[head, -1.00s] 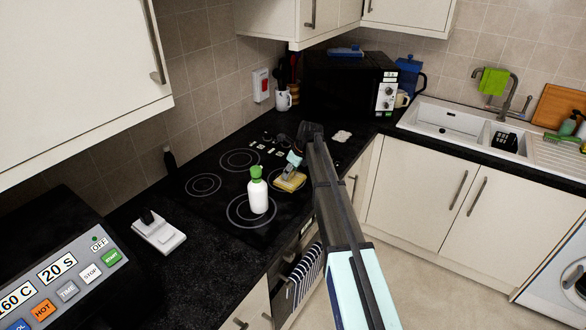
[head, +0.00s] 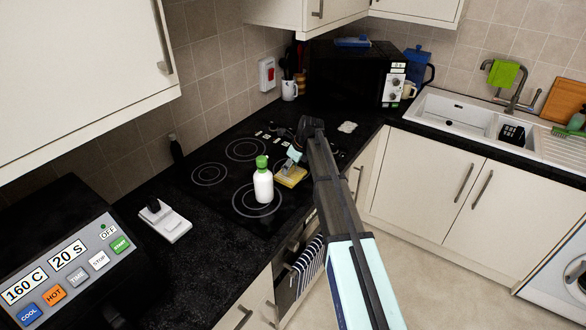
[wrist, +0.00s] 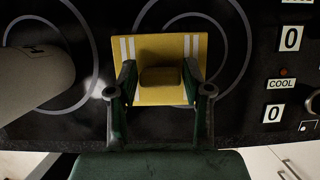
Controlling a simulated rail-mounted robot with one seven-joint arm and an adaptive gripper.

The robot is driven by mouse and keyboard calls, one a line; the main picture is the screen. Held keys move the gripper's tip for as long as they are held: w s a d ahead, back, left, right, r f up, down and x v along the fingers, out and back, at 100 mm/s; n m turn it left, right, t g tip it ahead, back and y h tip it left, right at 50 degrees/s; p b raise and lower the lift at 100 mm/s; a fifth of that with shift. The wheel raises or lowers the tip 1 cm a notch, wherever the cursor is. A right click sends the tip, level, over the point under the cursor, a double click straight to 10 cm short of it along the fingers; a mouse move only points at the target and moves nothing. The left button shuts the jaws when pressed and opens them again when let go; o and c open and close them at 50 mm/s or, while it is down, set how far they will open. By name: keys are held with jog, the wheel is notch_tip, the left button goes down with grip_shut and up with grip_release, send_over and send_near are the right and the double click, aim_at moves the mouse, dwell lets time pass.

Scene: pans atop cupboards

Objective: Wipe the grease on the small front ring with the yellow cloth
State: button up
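The yellow cloth (head: 291,177) lies on the black hob, right of the white bottle with a green cap. In the wrist view the cloth (wrist: 155,48) is a flat yellow square with white stripes and a raised darker block in its middle. My gripper (head: 294,155) is above it, pointing down, and in the wrist view my gripper (wrist: 160,78) has its fingers on both sides of that block. The small front ring (wrist: 248,50) shows partly around the cloth. No grease is visible; the cloth may hide it.
The bottle (head: 263,184) stands upright on the large front ring (head: 239,205), close to the cloth. Hob labels and controls (wrist: 290,38) are at the right of the wrist view. A whitish patch (head: 348,127) lies on the worktop beyond. A white device (head: 165,221) sits left.

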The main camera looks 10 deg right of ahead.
jog(key=shift+f, duration=0.55)
dwell(0.4)
grip_shut()
jog(key=shift+r+p, duration=1.35)
jog(key=shift+r, duration=1.2)
